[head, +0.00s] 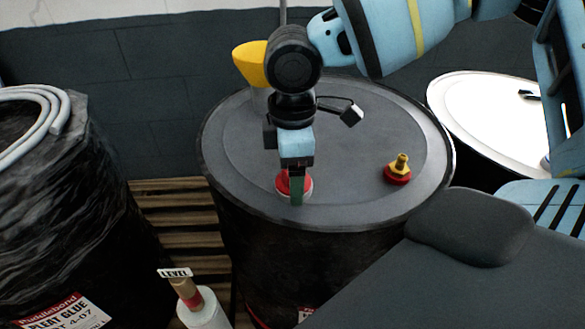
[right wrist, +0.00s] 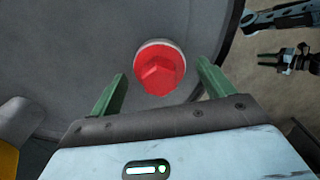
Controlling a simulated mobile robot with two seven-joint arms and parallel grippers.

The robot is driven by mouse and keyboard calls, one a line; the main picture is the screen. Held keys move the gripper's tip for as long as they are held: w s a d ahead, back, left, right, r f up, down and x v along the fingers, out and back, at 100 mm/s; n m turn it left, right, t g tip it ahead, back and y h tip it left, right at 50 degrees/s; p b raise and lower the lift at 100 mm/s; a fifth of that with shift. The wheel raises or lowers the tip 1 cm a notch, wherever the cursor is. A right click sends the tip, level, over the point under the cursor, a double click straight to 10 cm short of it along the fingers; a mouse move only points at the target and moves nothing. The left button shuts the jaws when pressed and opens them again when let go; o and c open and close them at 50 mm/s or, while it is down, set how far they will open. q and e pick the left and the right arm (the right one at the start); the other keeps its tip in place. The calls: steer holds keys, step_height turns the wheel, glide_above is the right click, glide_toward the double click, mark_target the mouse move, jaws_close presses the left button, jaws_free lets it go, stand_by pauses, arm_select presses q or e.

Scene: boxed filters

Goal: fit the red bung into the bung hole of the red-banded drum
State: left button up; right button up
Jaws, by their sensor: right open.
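The red bung (head: 282,184) has a hexagonal head and a pale rim beneath it. It is on the grey lid of the dark drum (head: 345,130), near the front edge; a bit of red shows low on this drum's side. I cannot tell whether the bung is seated in a hole. My right gripper (head: 297,193) points down at the bung, and one green finger partly covers it in the head view. In the right wrist view the bung (right wrist: 160,68) lies just beyond the open fingers (right wrist: 160,88), roughly centred between them.
A yellow fitting on a red base (head: 398,170) stands on the lid to the right. A white-topped drum (head: 480,110) is behind right. A black-wrapped drum (head: 80,190) with a hose is at left.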

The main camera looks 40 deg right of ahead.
step_height(320, 180, up, 8)
steer(key=shift+f, duration=0.15)
steer(key=shift+a+f, duration=0.1)
stand_by(0.9)
